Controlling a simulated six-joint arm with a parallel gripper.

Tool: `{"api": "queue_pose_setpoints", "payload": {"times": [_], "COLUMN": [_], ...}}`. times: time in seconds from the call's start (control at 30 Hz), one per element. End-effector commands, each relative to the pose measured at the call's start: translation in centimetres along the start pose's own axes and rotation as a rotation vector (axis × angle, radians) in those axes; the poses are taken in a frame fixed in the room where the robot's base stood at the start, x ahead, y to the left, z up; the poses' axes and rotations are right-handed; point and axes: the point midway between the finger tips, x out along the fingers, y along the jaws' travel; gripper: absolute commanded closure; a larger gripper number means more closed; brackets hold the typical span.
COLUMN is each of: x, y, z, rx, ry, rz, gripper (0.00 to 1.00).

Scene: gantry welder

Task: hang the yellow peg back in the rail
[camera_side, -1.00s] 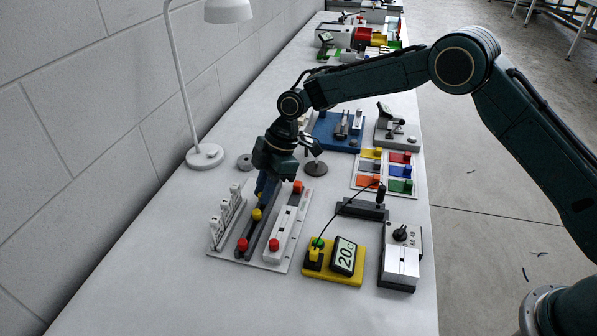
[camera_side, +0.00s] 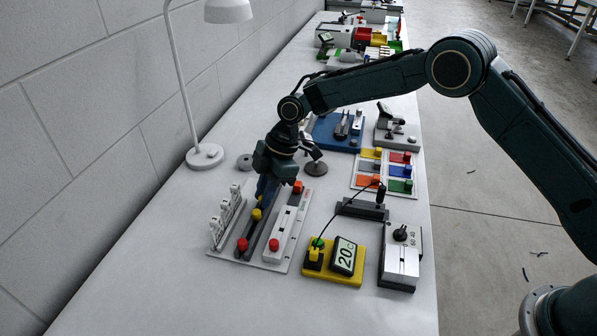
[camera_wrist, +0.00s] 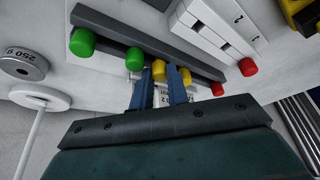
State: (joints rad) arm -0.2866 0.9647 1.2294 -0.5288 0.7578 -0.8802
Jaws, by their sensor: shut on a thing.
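The rail (camera_side: 252,232) is a long dark bar on a light grey base plate. It also shows in the wrist view (camera_wrist: 115,27), with green, yellow and red pegs along it. My gripper (camera_side: 266,190) points down at the rail. In the wrist view its blue fingers (camera_wrist: 160,74) are shut on a yellow peg (camera_wrist: 157,70), at the rail. I cannot tell whether that peg is seated. Another yellow peg (camera_wrist: 185,77) sits just right of it, and a yellow peg shows in the side view (camera_side: 257,214). My fingers hide the held peg in the side view.
A white block with a red peg (camera_side: 274,245) lies right of the rail, and white upright pieces (camera_side: 217,232) stand left. A yellow meter (camera_side: 343,256) is further right. A lamp base (camera_side: 205,156) and 250 g weight (camera_wrist: 24,63) are nearby. The front-left bench is clear.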

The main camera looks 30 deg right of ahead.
Motion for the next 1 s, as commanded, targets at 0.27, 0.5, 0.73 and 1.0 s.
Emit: {"api": "queue_pose_setpoints", "payload": {"times": [0.27, 0.5, 0.73, 1.0], "x": [0.21, 0.18, 0.16, 0.15], "y": [-0.01, -0.01, -0.01, -0.01], "z": [0.09, 0.07, 0.06, 0.06], "rx": [0.0, 0.0, 0.0, 0.0], "ry": [0.0, 0.0, 0.0, 0.0], "rz": [0.0, 0.0, 0.0, 0.0], "gripper": [1.0, 1.0, 0.66, 0.58]}}
